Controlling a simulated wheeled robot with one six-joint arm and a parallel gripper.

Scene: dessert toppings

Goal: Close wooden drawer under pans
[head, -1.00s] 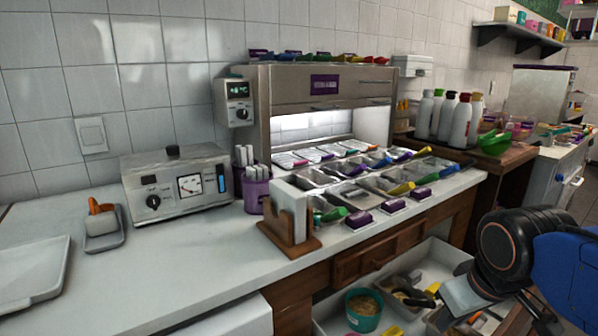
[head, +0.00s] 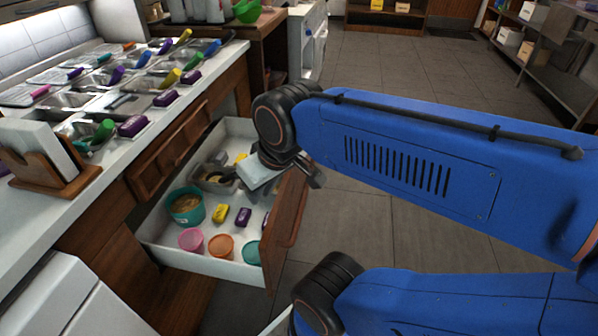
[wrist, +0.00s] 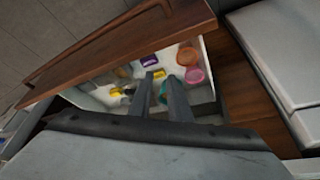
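The wooden drawer (head: 285,228) is pulled out from under the counter that holds the pans (head: 120,103). Its white inside and brown wooden front show in the head view. In the wrist view the drawer's wooden front (wrist: 130,45), with a bar handle, crosses the top left, and the drawer's contents show below it. My gripper (wrist: 161,76) has its two fingers apart with nothing between them. In the head view my wrist is over the drawer near its front's far end, and the fingers are mostly hidden. I cannot tell whether they touch it.
In the drawer lie a teal tub (head: 186,207), a pink cup (head: 191,240), an orange cup (head: 221,246) and other small items. A second, shut wooden drawer (head: 170,150) is under the counter. Open tiled floor (head: 350,225) lies right of the drawer.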

